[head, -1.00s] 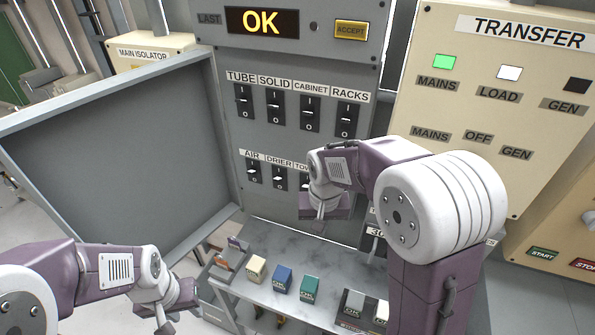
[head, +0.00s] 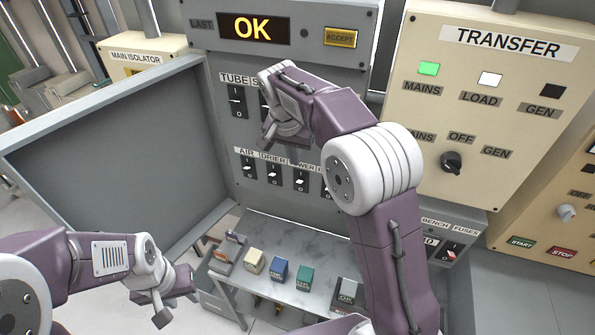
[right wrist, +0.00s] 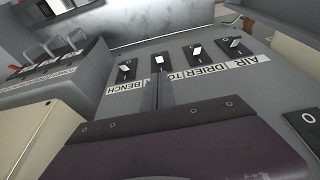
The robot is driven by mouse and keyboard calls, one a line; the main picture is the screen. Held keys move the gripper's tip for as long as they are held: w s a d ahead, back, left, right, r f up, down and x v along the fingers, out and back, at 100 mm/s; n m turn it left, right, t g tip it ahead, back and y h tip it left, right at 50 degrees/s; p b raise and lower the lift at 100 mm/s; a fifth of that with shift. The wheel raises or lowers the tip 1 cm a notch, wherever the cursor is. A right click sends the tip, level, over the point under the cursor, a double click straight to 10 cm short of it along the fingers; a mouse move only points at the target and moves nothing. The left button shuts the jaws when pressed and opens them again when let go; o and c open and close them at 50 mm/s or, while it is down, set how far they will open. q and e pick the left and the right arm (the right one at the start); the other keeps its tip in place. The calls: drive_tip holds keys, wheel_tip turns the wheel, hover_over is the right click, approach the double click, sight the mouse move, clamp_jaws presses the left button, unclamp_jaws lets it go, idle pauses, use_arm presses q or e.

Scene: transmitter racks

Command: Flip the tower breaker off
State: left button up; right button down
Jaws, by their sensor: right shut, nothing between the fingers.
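The tower breaker (head: 300,178) is a black switch with a white lever. It is third from the left in the lower row of the grey panel, under its TOWER label. In the right wrist view the tower breaker (right wrist: 160,62) appears just beyond my fingertips, and the fingers cover part of its label. Its lever looks set like its neighbours'. My right gripper (head: 270,135) is shut and empty, in front of the panel above the lower row. In the right wrist view its fingers (right wrist: 163,84) are together. My left gripper (head: 164,308) hangs low at the left; its jaws are unclear.
The air (head: 248,168) and drier (head: 274,173) breakers sit left of the tower one. A bench breaker (right wrist: 124,69) is on its other side. My right arm hides much of the upper row. The open panel door (head: 110,160) stands left. A shelf (head: 245,228) holds coloured blocks.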

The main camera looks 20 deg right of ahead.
sight(299, 181)
drive_tip(key=p+x, duration=0.1)
drive_tip(key=x, duration=0.8)
drive_tip(key=shift+f+p, duration=0.3)
drive_tip(key=shift+f, duration=0.1)
